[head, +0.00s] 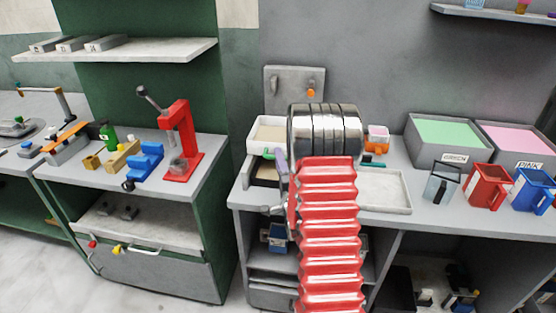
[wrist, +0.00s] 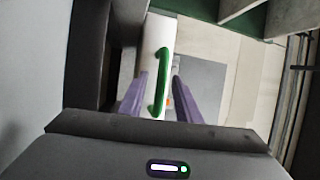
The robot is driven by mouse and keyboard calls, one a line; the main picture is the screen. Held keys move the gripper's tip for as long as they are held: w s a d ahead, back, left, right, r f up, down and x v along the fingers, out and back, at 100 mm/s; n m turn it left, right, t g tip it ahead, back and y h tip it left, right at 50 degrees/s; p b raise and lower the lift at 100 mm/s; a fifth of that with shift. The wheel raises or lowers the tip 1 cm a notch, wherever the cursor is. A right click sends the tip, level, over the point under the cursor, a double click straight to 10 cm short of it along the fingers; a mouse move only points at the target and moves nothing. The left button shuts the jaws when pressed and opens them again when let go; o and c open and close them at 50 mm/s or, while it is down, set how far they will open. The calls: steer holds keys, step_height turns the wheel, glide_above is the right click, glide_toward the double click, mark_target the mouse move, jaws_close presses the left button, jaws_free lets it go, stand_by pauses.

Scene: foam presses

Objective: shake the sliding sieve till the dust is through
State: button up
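In the wrist view a green bar handle (wrist: 161,80) stands on a pale panel (wrist: 158,42), probably part of the sieve. My gripper (wrist: 158,78) has its two purple fingers apart, one on each side of the handle. A gap shows between the handle and each finger, so it is not clamped. In the head view my gripper is mostly hidden behind my red arm; a purple finger (head: 281,161) shows at its left. A cream-coloured tray (head: 267,131) and a low pale tray (head: 385,191) flank the arm on the bench. The sieve's mesh and any dust cannot be made out.
Bins of green (head: 447,132) and pink foam (head: 515,138) stand at the bench's right, behind red (head: 487,187) and blue jugs (head: 532,190). A grey wall box with an orange knob (head: 294,82) is behind. A red press (head: 180,142) stands on the left bench.

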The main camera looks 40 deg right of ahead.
steer(key=v, duration=1.2)
steer(key=shift+s+a, duration=0.2)
steer(key=shift+s, duration=0.1)
steer(key=shift+f, duration=0.15)
steer(key=w+a+r+n+g+y, duration=0.3)
steer(key=w+a+r+n, duration=0.1)
steer(key=w+a+n, duration=0.15)
steer(key=s+a+r+n+g+y, duration=0.1)
steer(key=a+r+n+g+y, duration=0.2)
steer(key=a+n, duration=0.5)
steer(key=s+a+r+n+g+y, duration=0.1)
steer(key=s+a+r+n+g, duration=0.2)
steer(key=s+a, duration=0.5)
steer(key=s+a+r+n+g+y, duration=0.1)
steer(key=s+a+r+n+g, duration=0.2)
steer(key=s+a, duration=0.6)
steer(key=s+n, duration=0.2)
steer(key=s, duration=0.3)
steer(key=shift+s+n+g, duration=0.25)
steer(key=shift+n+g, duration=0.05)
steer(key=shift+n, duration=0.05)
steer(key=shift+s+a+r, duration=0.1)
